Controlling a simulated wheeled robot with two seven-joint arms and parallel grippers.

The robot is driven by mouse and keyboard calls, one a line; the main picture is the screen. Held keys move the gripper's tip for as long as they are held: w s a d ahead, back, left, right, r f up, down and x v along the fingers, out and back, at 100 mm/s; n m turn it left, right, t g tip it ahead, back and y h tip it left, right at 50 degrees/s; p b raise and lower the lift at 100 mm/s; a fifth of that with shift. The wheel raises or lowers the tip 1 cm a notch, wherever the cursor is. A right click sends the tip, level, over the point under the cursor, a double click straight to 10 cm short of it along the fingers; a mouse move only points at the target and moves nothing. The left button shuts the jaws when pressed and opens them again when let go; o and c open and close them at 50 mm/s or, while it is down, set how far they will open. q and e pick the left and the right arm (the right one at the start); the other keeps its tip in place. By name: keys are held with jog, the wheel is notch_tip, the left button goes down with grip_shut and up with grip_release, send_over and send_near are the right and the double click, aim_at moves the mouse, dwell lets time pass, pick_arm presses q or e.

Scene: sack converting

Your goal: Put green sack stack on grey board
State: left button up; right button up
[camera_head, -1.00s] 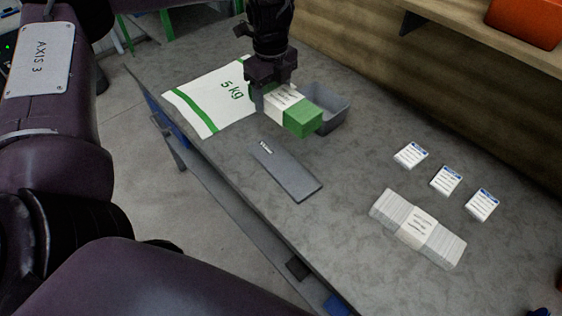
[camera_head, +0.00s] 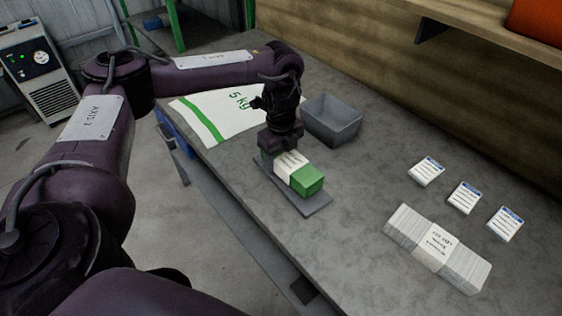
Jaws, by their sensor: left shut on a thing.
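The green sack stack (camera_head: 308,180), with a white printed band round its middle, is over the grey board (camera_head: 318,204). My left gripper (camera_head: 276,154) is shut on the stack near its far end, coming down from above. The stack lies roughly along the board. I cannot tell whether its underside touches the board or is just above it. The board lies flat on the table, and the stack hides much of it. My right gripper is not in view.
A grey open bin (camera_head: 334,122) stands just behind the stack. A white 5 kg sack (camera_head: 212,118) lies flat at the far left. A banded white stack (camera_head: 438,248) and three small label piles (camera_head: 464,197) lie at the right. The near table edge runs left of the board.

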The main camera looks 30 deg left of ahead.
pick_arm(q)
jog(key=shift+f, duration=0.8)
